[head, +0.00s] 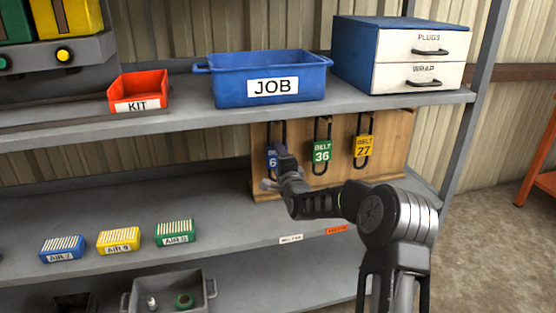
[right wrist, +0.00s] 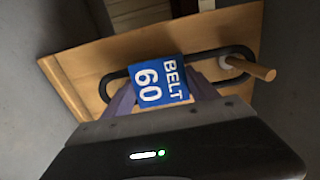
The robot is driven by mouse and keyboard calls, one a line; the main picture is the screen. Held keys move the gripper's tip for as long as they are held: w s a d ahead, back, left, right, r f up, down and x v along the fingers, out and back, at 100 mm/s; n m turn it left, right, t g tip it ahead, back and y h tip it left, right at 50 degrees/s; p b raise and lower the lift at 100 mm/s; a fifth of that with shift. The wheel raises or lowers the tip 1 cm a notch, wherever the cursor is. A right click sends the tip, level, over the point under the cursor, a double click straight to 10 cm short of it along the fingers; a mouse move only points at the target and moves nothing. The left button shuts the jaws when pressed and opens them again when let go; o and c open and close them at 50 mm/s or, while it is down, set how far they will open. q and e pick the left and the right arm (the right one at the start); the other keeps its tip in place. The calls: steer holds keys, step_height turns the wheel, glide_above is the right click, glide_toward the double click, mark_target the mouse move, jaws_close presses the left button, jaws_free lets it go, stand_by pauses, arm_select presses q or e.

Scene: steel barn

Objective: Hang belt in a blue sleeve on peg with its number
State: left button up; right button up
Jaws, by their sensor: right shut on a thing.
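A black belt loop in a blue sleeve reading BELT 60 (right wrist: 160,80) is between the fingers of my right gripper (right wrist: 163,96). In the right wrist view the far end of the loop lies around a wooden peg (right wrist: 255,69), whose tip sticks out past the belt. In the head view the blue sleeve (head: 273,154) is at the left of the wooden peg board (head: 393,140), partly behind my right gripper (head: 271,180). A green BELT 36 (head: 321,151) and a yellow BELT 27 (head: 363,148) hang to its right. No peg number is readable. My left gripper is out of view.
The upper shelf holds a red KIT bin (head: 138,88), a blue JOB bin (head: 268,65) and a drawer box (head: 400,55) above the board. Blue (head: 62,249), yellow (head: 118,241) and green (head: 175,233) filter boxes stand lower left. The lower shelf before the board is mostly clear.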

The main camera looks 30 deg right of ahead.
steer(key=o, duration=1.5)
steer(key=shift+s, duration=0.15)
steer(key=v, duration=0.7)
steer(key=shift+s+a, duration=0.15)
steer(key=shift+s, duration=0.1)
